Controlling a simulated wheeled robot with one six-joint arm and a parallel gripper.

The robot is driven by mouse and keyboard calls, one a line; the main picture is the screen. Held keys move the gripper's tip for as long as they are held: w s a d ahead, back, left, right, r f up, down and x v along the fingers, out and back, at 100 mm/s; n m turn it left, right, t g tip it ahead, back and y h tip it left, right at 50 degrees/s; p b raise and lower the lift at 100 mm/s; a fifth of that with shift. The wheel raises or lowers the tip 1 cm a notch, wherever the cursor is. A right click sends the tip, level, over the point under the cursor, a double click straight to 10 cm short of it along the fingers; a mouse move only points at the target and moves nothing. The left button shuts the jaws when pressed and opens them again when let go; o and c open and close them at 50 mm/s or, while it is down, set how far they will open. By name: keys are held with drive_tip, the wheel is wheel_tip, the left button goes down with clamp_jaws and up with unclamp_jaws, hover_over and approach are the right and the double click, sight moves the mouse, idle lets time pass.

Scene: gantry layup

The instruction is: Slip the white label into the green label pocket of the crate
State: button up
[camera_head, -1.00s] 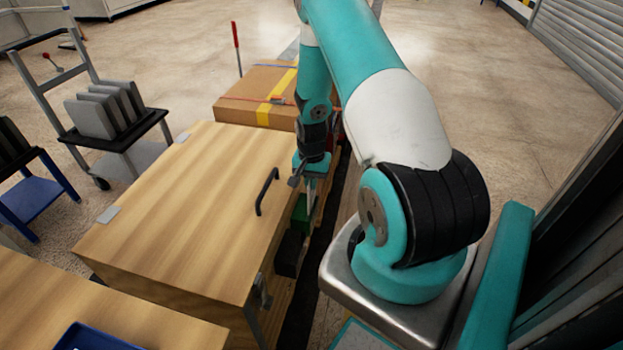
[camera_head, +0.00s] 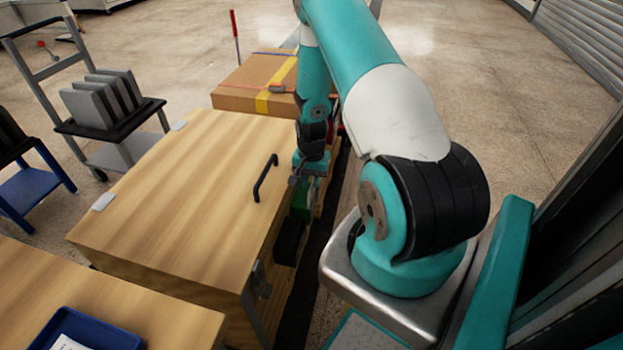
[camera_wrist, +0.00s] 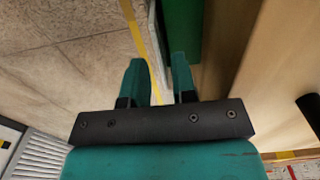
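The wooden crate (camera_head: 185,185) stands left of my arm, with a black handle on its lid. The green label pocket (camera_head: 302,207) is on the crate's right side, partly hidden by my gripper; a green surface also shows in the wrist view (camera_wrist: 182,28). My gripper (camera_head: 306,178) points down just above the pocket. In the wrist view its two teal fingers (camera_wrist: 158,78) stand apart with a gap between them. I cannot make out the white label for certain between the fingers or in the pocket.
A blue tray (camera_head: 118,342) with a white printed sheet (camera_head: 66,343) sits on a wooden surface at lower left. A cardboard box (camera_head: 240,90) with yellow tape stands behind the crate. A cart with grey plates (camera_head: 98,100) is at left. Open floor lies beyond.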

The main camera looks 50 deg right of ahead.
drive_tip(key=shift+o, duration=0.5)
drive_tip(key=shift+r, duration=0.1)
drive_tip(key=shift+r, duration=0.35)
wheel_tip(320, 180, up, 16)
drive_tip(key=p, duration=0.2)
drive_tip(key=shift+r, duration=0.25)
